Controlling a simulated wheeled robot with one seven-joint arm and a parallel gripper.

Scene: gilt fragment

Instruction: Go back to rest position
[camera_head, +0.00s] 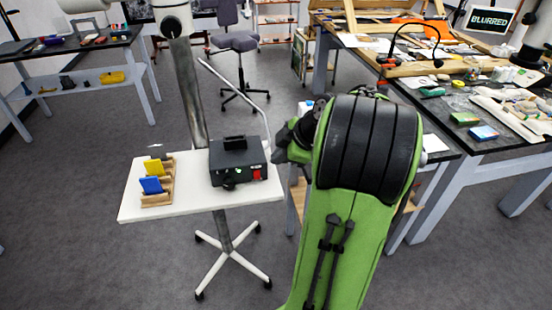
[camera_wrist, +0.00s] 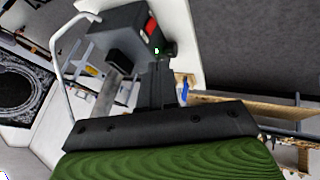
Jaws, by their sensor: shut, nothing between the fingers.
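My gripper shows in the wrist view (camera_wrist: 162,75) with its dark fingers together and nothing between them. Beyond the fingers in that view is a dark box (camera_wrist: 130,35) with a red switch and a green light. In the head view my green and black arm rises in the right middle and hides the gripper. The same dark box (camera_head: 238,160) stands on a small white table (camera_head: 200,205), left of my arm. I cannot tell the exact gap between the fingers and the box.
A wooden rack (camera_head: 157,198) with a blue and a yellow piece stands on the white table's left. A cluttered workbench (camera_head: 470,145) is close on the right. Another bench (camera_head: 75,48) and an office chair (camera_head: 238,42) stand behind. The floor at left is clear.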

